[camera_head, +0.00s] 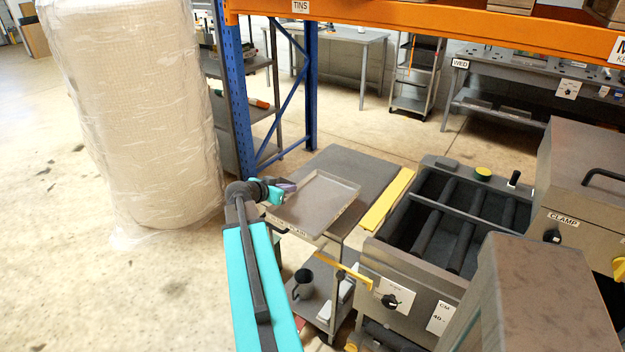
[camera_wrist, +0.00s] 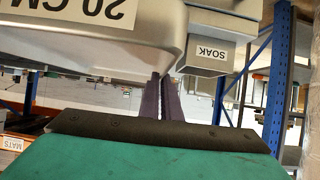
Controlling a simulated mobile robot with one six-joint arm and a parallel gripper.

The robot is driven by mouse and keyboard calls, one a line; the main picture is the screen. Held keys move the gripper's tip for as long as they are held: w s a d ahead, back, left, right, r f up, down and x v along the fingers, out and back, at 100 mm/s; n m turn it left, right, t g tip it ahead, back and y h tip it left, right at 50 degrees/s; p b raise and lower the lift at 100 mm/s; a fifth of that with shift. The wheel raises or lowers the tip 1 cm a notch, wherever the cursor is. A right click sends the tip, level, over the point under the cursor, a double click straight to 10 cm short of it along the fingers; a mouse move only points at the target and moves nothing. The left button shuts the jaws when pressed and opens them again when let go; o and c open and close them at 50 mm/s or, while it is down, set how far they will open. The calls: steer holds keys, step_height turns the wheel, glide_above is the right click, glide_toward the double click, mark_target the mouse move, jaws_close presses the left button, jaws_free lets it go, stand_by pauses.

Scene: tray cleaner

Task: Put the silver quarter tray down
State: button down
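The silver quarter tray (camera_head: 316,200) is a shallow rectangular pan with a low rim. In the head view it is roughly level over the near left part of a grey-topped cart (camera_head: 372,170). Whether its underside touches the cart cannot be told. My gripper (camera_head: 285,187) is at the tray's left edge, with its purple fingers at the rim. In the wrist view the fingers (camera_wrist: 168,98) are close together and reach up to a silver metal edge (camera_wrist: 150,62). The gripper looks shut on the tray's rim, though the contact itself is partly hidden.
A yellow strip (camera_head: 387,199) lies along the cart's right side. Right of it stands an open machine with dark rollers (camera_head: 455,212) and a lidded unit labelled CLAMP (camera_head: 580,185). A blue rack post (camera_head: 231,90) and a wrapped roll (camera_head: 130,110) stand behind on the left.

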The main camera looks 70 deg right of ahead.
mark_target(307, 179)
steer(key=d+p, duration=0.1)
steer(key=d, duration=0.3)
steer(key=s+d+p, duration=0.1)
steer(key=d+p, duration=0.1)
steer(key=d, duration=0.3)
steer(key=s+d+f+p, duration=0.1)
steer(key=d, duration=0.3)
steer(key=shift+d+p, duration=0.15)
steer(key=shift+p, duration=0.2)
steer(key=shift+f, duration=0.1)
steer(key=shift+f, duration=0.1)
steer(key=shift+f+p, duration=0.95)
steer(key=shift+f, duration=0.7)
steer(key=c, duration=2)
jaws_free()
